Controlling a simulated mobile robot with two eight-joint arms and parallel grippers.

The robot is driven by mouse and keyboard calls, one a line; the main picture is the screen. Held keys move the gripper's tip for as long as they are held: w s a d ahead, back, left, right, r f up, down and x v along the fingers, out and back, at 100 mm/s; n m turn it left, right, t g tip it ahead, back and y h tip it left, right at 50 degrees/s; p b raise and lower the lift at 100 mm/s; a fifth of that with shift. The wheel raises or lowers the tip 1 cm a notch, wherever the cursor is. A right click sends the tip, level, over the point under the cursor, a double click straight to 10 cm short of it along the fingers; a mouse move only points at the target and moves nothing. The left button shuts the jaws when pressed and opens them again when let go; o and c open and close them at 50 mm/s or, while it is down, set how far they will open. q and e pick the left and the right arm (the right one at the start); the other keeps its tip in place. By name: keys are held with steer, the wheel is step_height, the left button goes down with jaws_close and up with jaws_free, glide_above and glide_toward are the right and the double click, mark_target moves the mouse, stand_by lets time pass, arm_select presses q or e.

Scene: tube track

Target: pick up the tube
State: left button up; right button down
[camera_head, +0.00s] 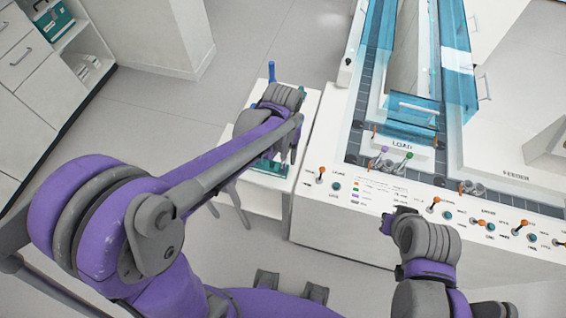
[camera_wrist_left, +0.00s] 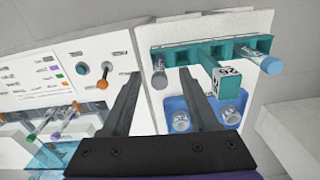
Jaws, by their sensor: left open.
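A teal rack (camera_wrist_left: 205,55) stands on the small white side table, upper right in the left wrist view. A clear tube (camera_wrist_left: 159,78) is at its left end, and a blue-topped tube (camera_wrist_left: 271,66) at its right end. Two clear round-ended tubes (camera_wrist_left: 181,120) show in a blue holder (camera_wrist_left: 205,104) below. My left gripper (camera_wrist_left: 160,74) is open, its fingers on either side of the left-end tube in this view; contact cannot be told. In the head view my left gripper (camera_head: 284,150) hangs over the side table, mostly hidden by its arm. My right gripper (camera_head: 402,212) is at the machine's front edge, its jaws unclear.
The white machine (camera_head: 330,215) with orange-tipped switches stands right of the side table (camera_head: 313,100). Purple- and green-capped tubes (camera_head: 409,156) are at its LOAD station (camera_head: 402,146), under blue clear covers. A cabinet (camera_head: 30,85) is at left; floor between is free.

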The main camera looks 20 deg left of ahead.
mark_target(283, 162)
arm_select(q)
step_height(283, 162, down, 5)
steer(key=shift+w+r, duration=0.15)
jaws_close()
steer(key=shift+r, duration=0.1)
step_height(283, 162, up, 10)
steer(key=shift+f+p, duration=0.1)
steer(key=shift+p, duration=0.25)
steer(key=shift+f, duration=0.1)
stand_by(0.5)
